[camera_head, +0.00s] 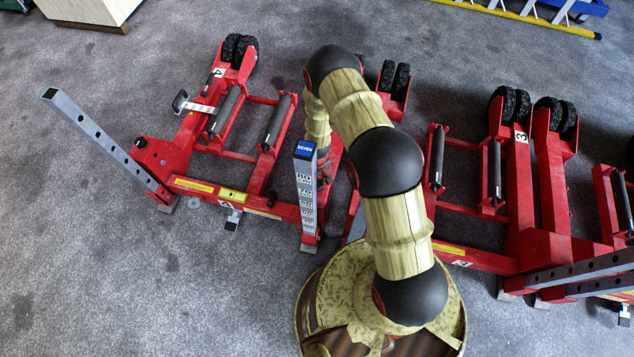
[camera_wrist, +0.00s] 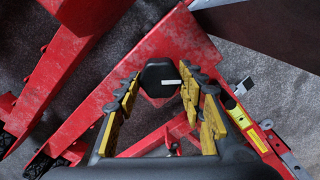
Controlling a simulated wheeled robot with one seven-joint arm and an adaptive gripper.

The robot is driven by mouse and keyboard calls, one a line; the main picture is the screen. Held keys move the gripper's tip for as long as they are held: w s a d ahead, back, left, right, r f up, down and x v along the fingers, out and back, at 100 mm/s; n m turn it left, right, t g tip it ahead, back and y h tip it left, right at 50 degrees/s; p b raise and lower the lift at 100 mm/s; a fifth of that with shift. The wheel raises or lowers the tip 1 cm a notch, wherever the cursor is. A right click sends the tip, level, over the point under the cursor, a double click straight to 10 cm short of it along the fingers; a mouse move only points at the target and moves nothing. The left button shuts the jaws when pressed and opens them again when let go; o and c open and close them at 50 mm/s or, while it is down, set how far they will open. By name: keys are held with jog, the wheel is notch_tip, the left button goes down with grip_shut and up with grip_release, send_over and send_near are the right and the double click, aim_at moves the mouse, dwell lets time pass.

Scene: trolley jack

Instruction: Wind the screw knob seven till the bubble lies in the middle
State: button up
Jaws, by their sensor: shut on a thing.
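The screw knob (camera_wrist: 160,75) is black with a white mark on top, and shows in the wrist view at the upper middle on a red jack frame. My gripper (camera_wrist: 162,86) has yellow and black fingers on either side of it and is shut on it. In the head view my arm hides the knob and most of the gripper. A grey post (camera_head: 306,195) with a blue label, which seems to read SEVEN, stands beside my arm. A yellow level vial (camera_head: 232,195) lies on the red beam left of the post; its bubble is too small to tell.
Several red trolley jacks with black wheels and rollers stand around, one (camera_head: 515,180) on the right marked 3. A perforated grey bar (camera_head: 100,135) sticks up at the left. A yellow ladder (camera_head: 530,15) lies at the back. Bare grey floor (camera_head: 90,270) is free at lower left.

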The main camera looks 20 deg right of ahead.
jog(key=c, duration=0.5)
jog(key=m, duration=0.4)
jog(key=o, duration=1.2)
jog(key=shift+c, duration=0.2)
jog(key=shift+r, duration=0.1)
notch_tip(320, 180, up, 12)
